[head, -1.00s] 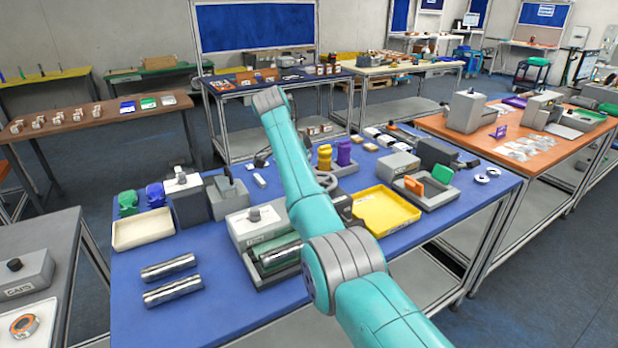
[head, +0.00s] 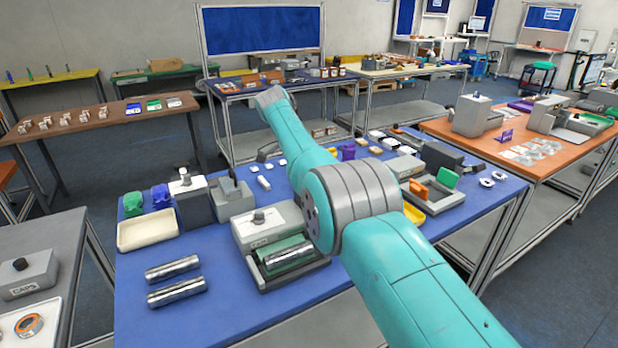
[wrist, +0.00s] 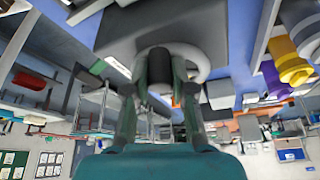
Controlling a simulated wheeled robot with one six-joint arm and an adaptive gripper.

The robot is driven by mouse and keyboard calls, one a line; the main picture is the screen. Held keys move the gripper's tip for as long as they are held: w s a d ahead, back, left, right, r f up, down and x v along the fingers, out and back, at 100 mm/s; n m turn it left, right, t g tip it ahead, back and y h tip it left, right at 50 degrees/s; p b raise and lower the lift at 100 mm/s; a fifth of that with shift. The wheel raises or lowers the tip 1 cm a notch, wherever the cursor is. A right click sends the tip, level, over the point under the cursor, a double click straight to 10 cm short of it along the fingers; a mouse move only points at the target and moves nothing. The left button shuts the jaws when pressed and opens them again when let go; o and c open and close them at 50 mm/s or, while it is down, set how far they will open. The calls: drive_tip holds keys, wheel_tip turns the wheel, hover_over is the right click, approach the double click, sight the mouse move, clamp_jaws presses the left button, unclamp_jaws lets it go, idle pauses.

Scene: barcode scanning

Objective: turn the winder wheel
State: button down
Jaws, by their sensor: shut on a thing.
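In the wrist view, my gripper (wrist: 163,80) points at a grey machine body (wrist: 150,25) that fills the upper middle. The winder wheel (wrist: 200,62) shows as a pale curved rim just behind and to the right of the fingertips. In the head view, my arm covers the gripper and the wheel.
In the wrist view, yellow (wrist: 292,65) and purple (wrist: 275,85) spools stand right of the wheel. In the head view, a grey and green fixture (head: 270,235) and a cream tray (head: 147,231) share the blue bench (head: 235,300). Two metal cylinders (head: 175,268) lie at front left.

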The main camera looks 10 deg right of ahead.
idle(0.4)
drive_tip(key=c, duration=1)
unclamp_jaws()
drive_tip(key=shift+s, duration=0.1)
drive_tip(key=shift+n, duration=0.3)
drive_tip(key=shift+n+t, duration=0.3)
